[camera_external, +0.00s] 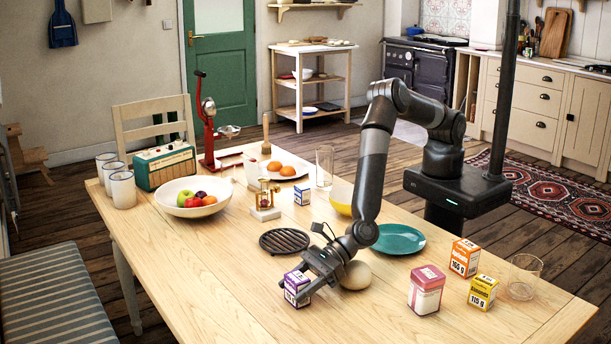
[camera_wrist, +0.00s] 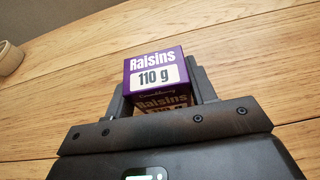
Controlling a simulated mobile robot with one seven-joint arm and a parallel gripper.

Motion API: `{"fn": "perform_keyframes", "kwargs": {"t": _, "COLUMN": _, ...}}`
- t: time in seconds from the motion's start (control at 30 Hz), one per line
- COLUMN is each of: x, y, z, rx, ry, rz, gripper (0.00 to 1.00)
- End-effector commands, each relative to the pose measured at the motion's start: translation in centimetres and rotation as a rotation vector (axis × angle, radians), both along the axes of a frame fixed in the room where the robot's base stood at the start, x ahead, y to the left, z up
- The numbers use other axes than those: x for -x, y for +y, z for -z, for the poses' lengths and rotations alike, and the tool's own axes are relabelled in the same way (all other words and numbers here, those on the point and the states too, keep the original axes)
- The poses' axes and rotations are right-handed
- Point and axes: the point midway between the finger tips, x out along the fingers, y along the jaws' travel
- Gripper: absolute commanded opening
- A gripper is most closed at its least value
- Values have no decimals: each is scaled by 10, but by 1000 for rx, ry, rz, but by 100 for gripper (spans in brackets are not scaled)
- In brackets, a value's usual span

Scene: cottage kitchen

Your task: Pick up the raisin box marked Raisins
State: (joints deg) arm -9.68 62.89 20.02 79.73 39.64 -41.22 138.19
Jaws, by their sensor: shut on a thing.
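The raisin box (camera_external: 296,289) is a small purple and white carton near the front edge of the wooden table (camera_external: 200,270). In the wrist view the raisin box (camera_wrist: 157,72) shows "Raisins" and "110 g" on its top. My gripper (camera_external: 306,285) is shut on it, with one finger on each side; it also shows in the wrist view (camera_wrist: 160,98). The box's lower part is partly hidden by the fingers and gripper body. I cannot tell whether it touches the table.
A round beige thing (camera_external: 355,275) sits close behind my gripper. A black trivet (camera_external: 285,241), a teal plate (camera_external: 399,239), a pink tin (camera_external: 426,290), an orange box (camera_external: 464,258), a yellow box (camera_external: 482,292) and a glass (camera_external: 523,277) stand around. The front left tabletop is clear.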

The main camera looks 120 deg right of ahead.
Motion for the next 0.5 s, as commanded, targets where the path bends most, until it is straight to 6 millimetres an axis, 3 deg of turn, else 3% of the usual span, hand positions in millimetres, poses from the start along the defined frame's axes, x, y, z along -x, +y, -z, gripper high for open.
{"fn": "perform_keyframes", "kwargs": {"t": 0.17, "x": 0, "y": 0, "z": 0, "rx": 0, "ry": -1, "rz": 0, "gripper": 26}}
{"fn": "perform_keyframes", "kwargs": {"t": 0.5, "x": 0, "y": 0, "z": -6, "rx": -1, "ry": -1, "rz": 0, "gripper": 26}}
